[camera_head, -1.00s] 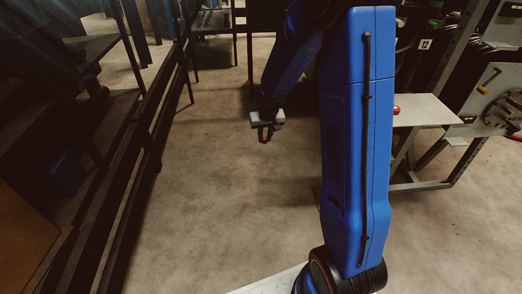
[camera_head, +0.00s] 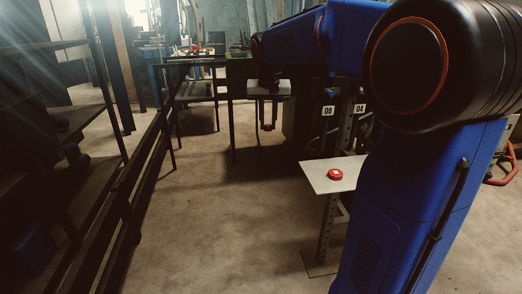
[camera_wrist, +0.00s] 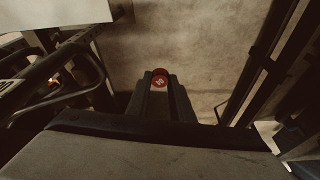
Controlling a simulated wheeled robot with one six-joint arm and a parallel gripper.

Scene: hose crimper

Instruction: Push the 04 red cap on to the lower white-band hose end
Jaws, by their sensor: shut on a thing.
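My gripper (camera_head: 268,121) points down in the head view, over open floor left of the hose rack. It is shut on a red cap (camera_wrist: 160,79), which sits between the fingertips in the wrist view. The cap has a pale mark on its face, too small to read for sure. In the head view the held cap (camera_head: 268,128) is a small red spot. A 04 label (camera_head: 360,108) hangs on the rack, right of the gripper. I cannot make out a white-band hose end in either view.
Another red cap (camera_head: 335,174) lies on a small pale table (camera_head: 318,181). An 08 label (camera_head: 328,111) hangs left of 04. Dark hoses (camera_wrist: 85,62) show at left in the wrist view. Dark shelving (camera_head: 95,150) runs along the left. The floor between is clear.

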